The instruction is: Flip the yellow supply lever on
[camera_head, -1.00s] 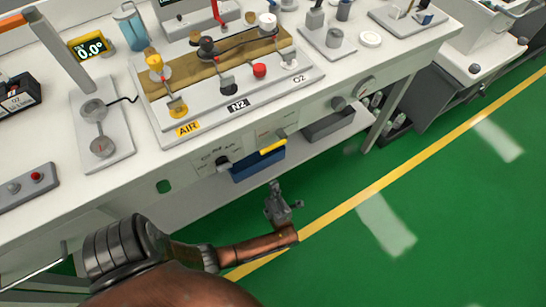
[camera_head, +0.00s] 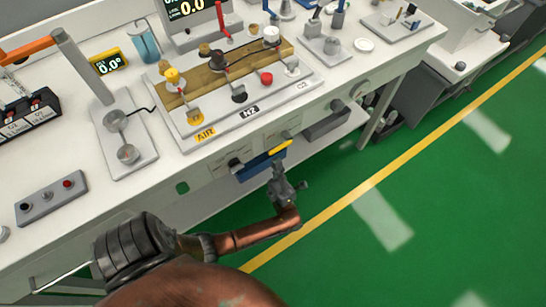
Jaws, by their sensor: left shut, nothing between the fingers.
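The yellow supply lever (camera_head: 279,148) is a short yellow bar on the front panel of the white bench, below the gas label plate. It slants up toward the right. My left gripper (camera_head: 277,165) is just below the lever, fingers pointing up toward it. The fingers are shut with nothing between them. The tips are very near the lever's underside; I cannot tell whether they touch it. The lever's pivot is hard to make out. My right gripper is out of view.
A black knob (camera_head: 236,165) sits left of the lever on the panel. Above stands the gas manifold (camera_head: 225,75) with coloured knobs and an AIR label (camera_head: 205,134). A dark box (camera_head: 326,122) is to the right under the bench. Green floor (camera_head: 370,220) is open at the right.

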